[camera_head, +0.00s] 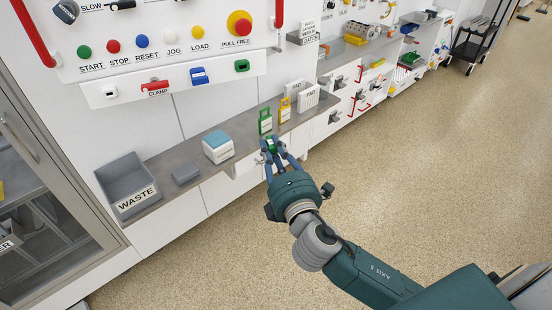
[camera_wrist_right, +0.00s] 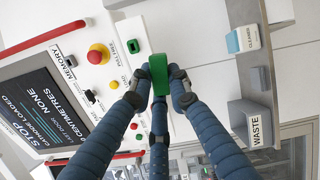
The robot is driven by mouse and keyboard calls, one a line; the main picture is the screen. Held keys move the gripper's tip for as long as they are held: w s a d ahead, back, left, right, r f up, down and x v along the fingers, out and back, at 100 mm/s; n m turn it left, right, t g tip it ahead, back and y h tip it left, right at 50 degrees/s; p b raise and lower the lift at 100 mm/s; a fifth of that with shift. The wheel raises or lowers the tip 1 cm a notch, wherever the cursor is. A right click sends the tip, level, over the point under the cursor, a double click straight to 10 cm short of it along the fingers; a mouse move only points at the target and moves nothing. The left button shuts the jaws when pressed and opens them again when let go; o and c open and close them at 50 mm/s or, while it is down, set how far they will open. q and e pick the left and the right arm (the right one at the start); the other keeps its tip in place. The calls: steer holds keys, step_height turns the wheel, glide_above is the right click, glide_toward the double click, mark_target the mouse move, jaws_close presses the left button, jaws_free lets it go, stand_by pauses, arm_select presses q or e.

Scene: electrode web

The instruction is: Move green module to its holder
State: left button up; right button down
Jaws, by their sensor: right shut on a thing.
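My right gripper (camera_head: 271,147) is shut on a small green module (camera_wrist_right: 158,74), held between its fingertips in the right wrist view. In the head view the green module (camera_head: 271,144) shows only partly between the fingers, just in front of the grey shelf's edge. A green upright frame (camera_head: 265,122) with a pale label stands on the shelf just behind the gripper; it looks like a holder. A similar yellow frame (camera_head: 285,109) stands to its right. A green-rimmed socket (camera_head: 241,66) is on the white panel above. My left gripper is not in view.
On the grey shelf (camera_head: 162,170), a grey waste bin (camera_head: 128,184), a small grey block (camera_head: 186,174) and a white-and-blue cleaner box (camera_head: 218,147) stand to the left. White slotted racks (camera_head: 308,98) stand to the right. A panel of buttons (camera_head: 170,32) is above.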

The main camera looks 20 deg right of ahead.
steer(key=w+r+p, duration=0.1)
steer(key=w+r, duration=0.3)
steer(key=w, duration=0.3)
steer(key=w+r+h+p, duration=0.1)
steer(key=w+r, duration=0.3)
steer(key=w, duration=0.4)
steer(key=shift+r, duration=0.4)
steer(key=shift+w, duration=0.1)
steer(key=shift+n, duration=0.5)
steer(key=w, duration=0.5)
steer(key=shift+w+d, duration=0.1)
steer(key=shift+w, duration=0.25)
steer(key=shift+n+p, duration=0.3)
steer(key=shift+p, duration=0.2)
stand_by(0.4)
steer(key=shift+w+b, duration=0.5)
steer(key=shift+w, duration=0.9)
